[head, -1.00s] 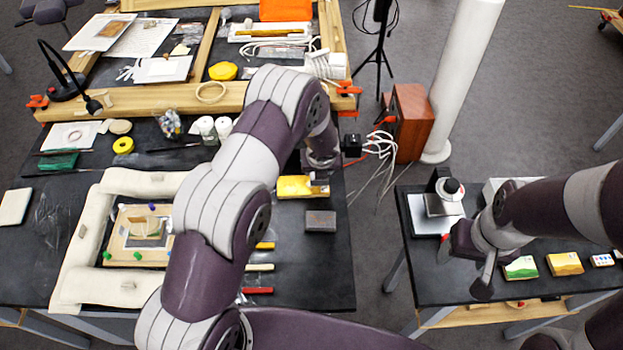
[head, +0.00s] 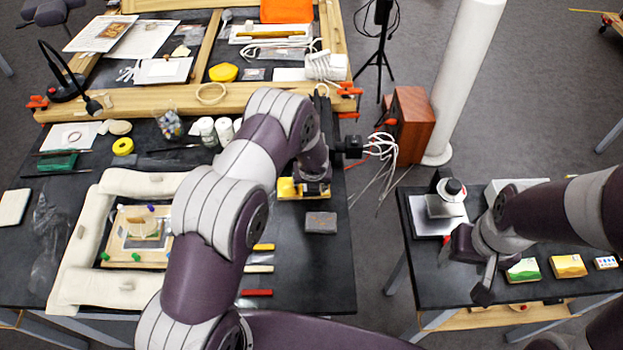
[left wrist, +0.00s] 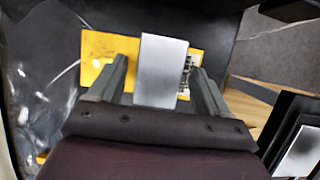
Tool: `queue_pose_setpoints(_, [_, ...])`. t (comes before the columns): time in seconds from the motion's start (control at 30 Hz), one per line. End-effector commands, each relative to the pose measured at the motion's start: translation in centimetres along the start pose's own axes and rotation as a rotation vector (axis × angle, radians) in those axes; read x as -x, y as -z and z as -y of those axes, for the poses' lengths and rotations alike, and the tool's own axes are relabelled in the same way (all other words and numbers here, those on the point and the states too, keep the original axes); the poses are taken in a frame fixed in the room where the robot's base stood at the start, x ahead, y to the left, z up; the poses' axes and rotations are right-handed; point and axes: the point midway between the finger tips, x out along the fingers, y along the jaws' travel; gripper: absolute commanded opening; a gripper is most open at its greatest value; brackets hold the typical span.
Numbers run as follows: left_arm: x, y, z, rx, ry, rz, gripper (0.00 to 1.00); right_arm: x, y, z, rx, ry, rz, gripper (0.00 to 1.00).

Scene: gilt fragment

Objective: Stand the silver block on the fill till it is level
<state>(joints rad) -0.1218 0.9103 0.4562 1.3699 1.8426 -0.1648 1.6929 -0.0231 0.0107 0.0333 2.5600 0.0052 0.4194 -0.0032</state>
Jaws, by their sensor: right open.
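The silver block (left wrist: 161,75) shows in the left wrist view as a pale flat-faced piece lying over a yellow piece (left wrist: 96,50). My left gripper (left wrist: 160,88) has one finger on each side of it, with a gap showing at both sides. In the head view my left gripper (head: 306,190) is low over the yellow piece (head: 288,190) and mostly covers the block. The gilt fragment with its fill (head: 144,230) lies inside a cream padded border (head: 82,245) at left. My right gripper (head: 468,270) is open and empty by the right table.
A dark grey block (head: 320,222) lies just in front of the left gripper. Several coloured sticks lie nearer me, including a red one (head: 257,292). On the right table (head: 425,280) stand a silver-topped device (head: 444,206) and small painted pieces (head: 568,265). A floor gap separates the tables.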

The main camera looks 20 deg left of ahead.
Motion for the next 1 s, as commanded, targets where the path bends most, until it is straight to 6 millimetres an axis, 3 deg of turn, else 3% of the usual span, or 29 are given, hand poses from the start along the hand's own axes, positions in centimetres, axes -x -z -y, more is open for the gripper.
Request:
queue_pose_setpoints(0.27, [1.3, -0.2, 0.1, -0.001, 0.001, 0.002, 0.78, 0.1, 0.0, 0.0, 0.000, 0.000, 0.000, 0.65])
queue_pose_setpoints(0.6, [9.7, -0.2, 0.0, 0.000, 0.001, 0.001, 0.78, 0.8, 0.1, 0.0, 0.000, 0.000, 0.000, 0.65])
queue_pose_setpoints(0.8, [12.5, -0.3, 0.0, -0.040, 0.008, 0.007, 0.78, 1.3, 0.2, 0.0, 0.000, 0.000, 0.000, 0.65])
queue_pose_setpoints(0.87, [13.8, -0.7, 0.1, -0.193, 0.034, 0.029, 0.78, 1.3, 0.2, 0.0, 0.000, 0.000, 0.000, 0.65])
queue_pose_setpoints(0.97, [17.9, -1.0, 0.3, -0.771, 0.115, 0.106, 0.78, 1.3, 0.1, 0.0, 0.000, 0.000, 0.000, 0.65])
queue_pose_setpoints(1.0, [20.0, -0.4, 0.3, -1.085, 0.152, 0.142, 0.78, 1.2, 0.1, 0.0, 0.000, 0.000, 0.000, 0.65])
